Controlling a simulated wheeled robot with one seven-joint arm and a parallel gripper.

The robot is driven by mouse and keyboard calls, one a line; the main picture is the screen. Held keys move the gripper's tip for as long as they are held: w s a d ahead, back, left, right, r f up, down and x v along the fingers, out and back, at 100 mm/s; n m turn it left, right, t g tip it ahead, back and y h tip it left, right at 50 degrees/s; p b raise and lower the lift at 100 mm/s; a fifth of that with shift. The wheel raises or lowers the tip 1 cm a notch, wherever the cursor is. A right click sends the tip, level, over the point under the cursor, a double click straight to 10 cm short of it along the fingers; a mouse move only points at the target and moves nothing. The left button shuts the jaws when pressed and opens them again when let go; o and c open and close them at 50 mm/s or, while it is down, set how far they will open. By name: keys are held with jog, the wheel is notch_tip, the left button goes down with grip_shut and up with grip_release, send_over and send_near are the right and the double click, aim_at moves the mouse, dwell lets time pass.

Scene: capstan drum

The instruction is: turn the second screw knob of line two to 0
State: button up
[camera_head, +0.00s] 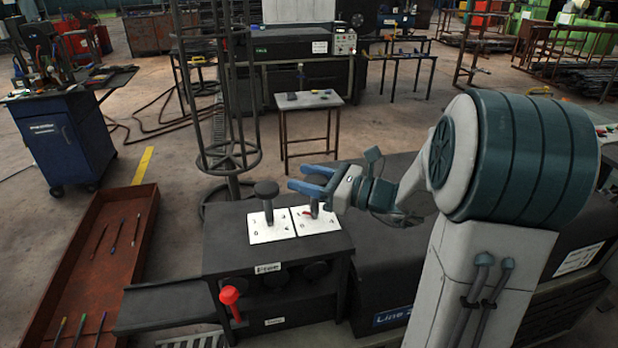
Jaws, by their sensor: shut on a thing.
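Two white dial plates lie side by side on top of a dark machine box (270,254). A dark screw knob (266,190) stands upright on the left plate (268,228). The right plate (327,222) carries a second knob, mostly hidden by my gripper; a small red mark shows near its base. Printed digits on the plates are too small to read surely. A blue label (392,315) on the machine's front reads "Line 2".
A red-topped lever (230,296) stands at the front of the box. A rusty tray (143,240) with several rods lies on the floor at left. A blue cabinet (62,140) and a small table (308,101) stand behind. A tall metal frame rises just behind the box.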

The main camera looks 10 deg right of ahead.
jog(key=shift+n+g+y+p, duration=0.4)
jog(key=shift+n+g+p, duration=0.1)
jog(key=shift+g, duration=0.1)
jog(key=n+g+y+p, duration=0.1)
jog(key=g, duration=0.1)
jog(key=n+g+p, duration=0.2)
jog(key=n+g+y+p, duration=0.1)
jog(key=g, duration=0.1)
jog(key=shift+s+a+r+g+y, duration=0.15)
jog(key=shift+s+g+y, duration=0.15)
jog(key=shift+s+g, duration=0.1)
jog(key=n+g+p, duration=0.2)
jog(key=g, duration=0.1)
jog(key=n+g+p, duration=0.1)
jog(key=n+g, duration=0.1)
jog(key=shift+s, duration=0.25)
jog(key=shift+s+f+n+g+h+p, duration=0.15)
jog(key=shift+n+g+h+p, duration=0.15)
jog(key=shift+n+g+p, duration=0.6)
jog(key=shift+s+f+n+g+h+p, duration=0.1)
jog(key=shift+n+g+h+p, duration=0.3)
jog(key=shift+g, duration=1.3)
jog(key=o, duration=1)
